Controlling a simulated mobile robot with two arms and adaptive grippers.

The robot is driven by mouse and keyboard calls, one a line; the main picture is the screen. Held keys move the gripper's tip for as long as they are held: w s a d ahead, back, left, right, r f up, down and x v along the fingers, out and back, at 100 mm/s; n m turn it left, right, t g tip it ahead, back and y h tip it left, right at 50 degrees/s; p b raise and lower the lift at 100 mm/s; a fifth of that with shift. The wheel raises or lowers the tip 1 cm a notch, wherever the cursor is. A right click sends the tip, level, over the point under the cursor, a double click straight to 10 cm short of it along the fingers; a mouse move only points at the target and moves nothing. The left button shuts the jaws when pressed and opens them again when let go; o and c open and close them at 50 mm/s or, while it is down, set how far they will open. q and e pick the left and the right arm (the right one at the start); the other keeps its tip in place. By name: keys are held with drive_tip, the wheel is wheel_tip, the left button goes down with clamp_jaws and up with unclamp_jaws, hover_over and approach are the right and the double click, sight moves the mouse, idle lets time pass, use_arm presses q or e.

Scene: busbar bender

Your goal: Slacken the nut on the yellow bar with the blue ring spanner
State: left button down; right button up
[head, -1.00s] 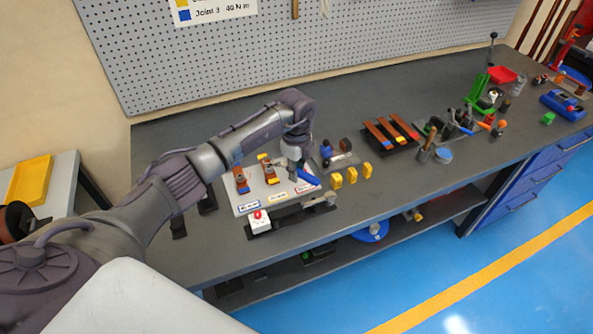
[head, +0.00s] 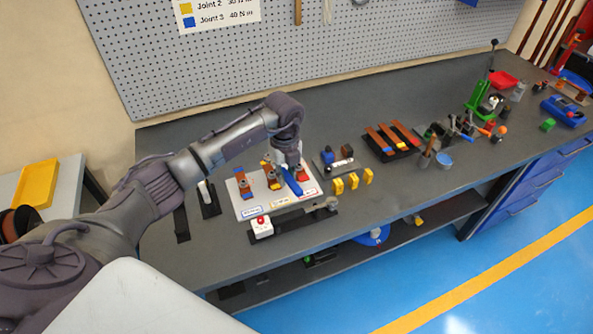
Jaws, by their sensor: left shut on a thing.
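The blue ring spanner (head: 292,184) is held in my left gripper (head: 292,167), which is shut on it, above the right part of the white joint board (head: 252,210). The spanner slants down toward the board's front. The bar with yellow (head: 266,164) stands in the middle of the board, just left of the gripper, with a grey nut (head: 273,183) low on it. The spanner is close to the right of this nut; I cannot tell whether they touch. The gripper partly hides the spanner's upper end. My right gripper is not in view.
A bar with blue (head: 241,180) stands left on the board and one with red (head: 302,175) right. A box with a red button (head: 261,227) sits in front. Yellow blocks (head: 352,180) and a black tray of copper bars (head: 391,140) lie to the right.

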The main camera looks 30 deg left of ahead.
use_arm(q)
drive_tip(key=s+f+m+b, duration=0.1)
drive_tip(key=s+a+f+m+b, duration=0.1)
drive_tip(key=f, duration=0.1)
drive_tip(key=s+f+m+b, duration=0.1)
drive_tip(key=shift+a+f+m+b, duration=0.15)
drive_tip(key=shift+a+m+b, duration=0.1)
drive_tip(key=shift+m+b, duration=0.05)
idle(0.5)
